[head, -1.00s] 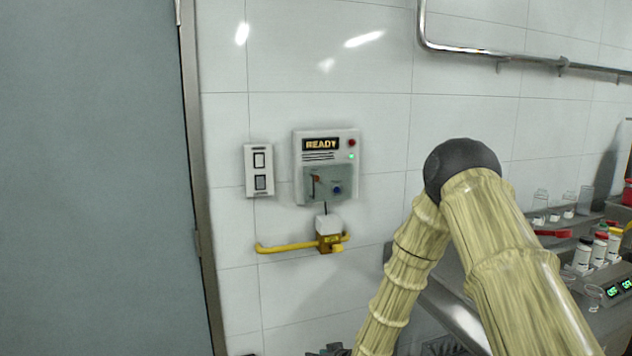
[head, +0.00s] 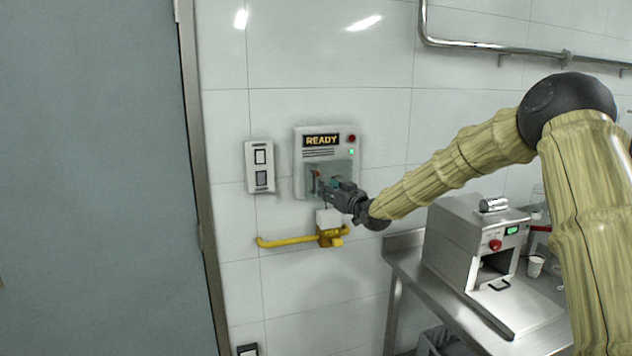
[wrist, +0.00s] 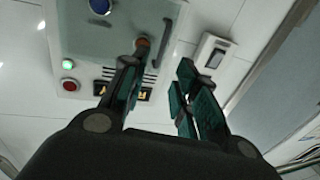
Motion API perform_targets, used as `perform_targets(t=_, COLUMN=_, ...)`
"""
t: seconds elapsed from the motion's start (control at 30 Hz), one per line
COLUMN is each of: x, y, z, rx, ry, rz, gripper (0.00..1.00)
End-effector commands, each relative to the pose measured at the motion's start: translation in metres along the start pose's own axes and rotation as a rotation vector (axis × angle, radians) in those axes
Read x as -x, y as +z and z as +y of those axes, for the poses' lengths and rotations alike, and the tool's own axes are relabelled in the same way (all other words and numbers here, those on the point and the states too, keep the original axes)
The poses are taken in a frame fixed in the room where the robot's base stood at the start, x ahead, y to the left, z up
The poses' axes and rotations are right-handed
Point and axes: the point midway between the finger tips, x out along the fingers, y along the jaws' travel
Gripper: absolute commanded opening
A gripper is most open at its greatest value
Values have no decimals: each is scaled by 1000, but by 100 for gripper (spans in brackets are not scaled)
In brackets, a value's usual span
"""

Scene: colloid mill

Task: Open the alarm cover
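The alarm box (head: 308,140) is on the tiled wall, with a lit READY display. Its see-through grey-green cover (head: 346,166) is over the lower half and looks shut. In the wrist view the cover (wrist: 95,38) has a blue button (wrist: 100,6) behind it and a dark bar handle (wrist: 164,40) along one edge.
A switch plate (head: 260,167) is on the wall just left of the box. A yellow pipe with a valve (head: 285,242) runs below it. A grey door (head: 95,180) is at far left. A steel bench (head: 405,262) with a machine (head: 455,240) stands at right.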

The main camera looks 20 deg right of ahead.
Motion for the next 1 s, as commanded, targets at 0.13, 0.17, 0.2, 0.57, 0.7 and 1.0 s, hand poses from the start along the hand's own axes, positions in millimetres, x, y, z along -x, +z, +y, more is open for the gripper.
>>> perform_targets(t=0.13, x=-20, y=-1, z=0, rx=1, ry=1, rz=-1, gripper=30)
perform_targets(t=0.17, x=-24, y=-2, z=0, rx=1, ry=1, rz=-1, gripper=30)
perform_targets(t=0.2, x=-29, y=-1, z=0, rx=0, ry=0, rz=-1, gripper=30)
perform_targets(t=0.57, x=-70, y=-1, z=0, rx=-1, ry=0, rz=-1, gripper=30)
perform_targets(t=0.7, x=-80, y=0, z=0, rx=-1, ry=0, rz=-2, gripper=30)
perform_targets(t=1.0, x=-85, y=1, z=0, rx=-1, ry=0, rz=-2, gripper=30)
